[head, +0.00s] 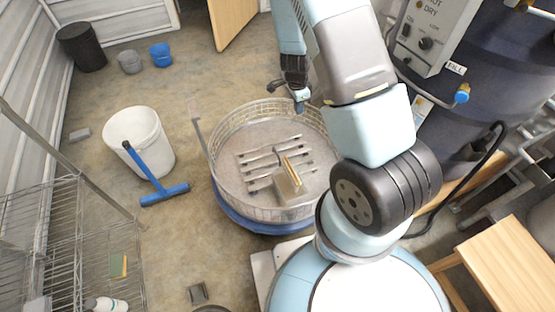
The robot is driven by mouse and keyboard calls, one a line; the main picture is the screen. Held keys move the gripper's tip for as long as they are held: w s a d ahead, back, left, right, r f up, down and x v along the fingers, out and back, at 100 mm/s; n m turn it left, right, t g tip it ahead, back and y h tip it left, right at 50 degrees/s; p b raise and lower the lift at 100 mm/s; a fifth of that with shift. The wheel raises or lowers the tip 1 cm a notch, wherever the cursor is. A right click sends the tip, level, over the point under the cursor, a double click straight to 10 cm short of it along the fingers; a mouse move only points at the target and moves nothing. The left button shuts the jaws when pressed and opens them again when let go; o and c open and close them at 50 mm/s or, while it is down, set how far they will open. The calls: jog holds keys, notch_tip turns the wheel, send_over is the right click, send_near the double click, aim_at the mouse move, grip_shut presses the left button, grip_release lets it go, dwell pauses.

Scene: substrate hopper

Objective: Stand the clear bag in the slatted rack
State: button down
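The clear bag (287,186) is a pale, see-through block with a tan strip along its top. It is at the right front part of the slatted rack (258,165), a set of grey bars inside a round wire-walled basin. The bag looks upright or slightly tilted; I cannot tell whether it sits fully between slats. My gripper (286,95) is above the far rim of the basin, apart from the bag. Its dark fingers are spread, with nothing visible between them.
The wire wall (225,135) rings the rack. A wire shelf (75,240) is at lower left, a wooden table (505,265) at lower right, and a dark blue drum (490,90) at right.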

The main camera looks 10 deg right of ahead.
jog(key=s+d+f+m+g+y, duration=0.1)
jog(key=s+m, duration=0.7)
jog(key=m, duration=0.9)
jog(key=shift+d+f+m, duration=0.2)
jog(key=shift+d+m, duration=0.2)
jog(key=shift+d, duration=0.25)
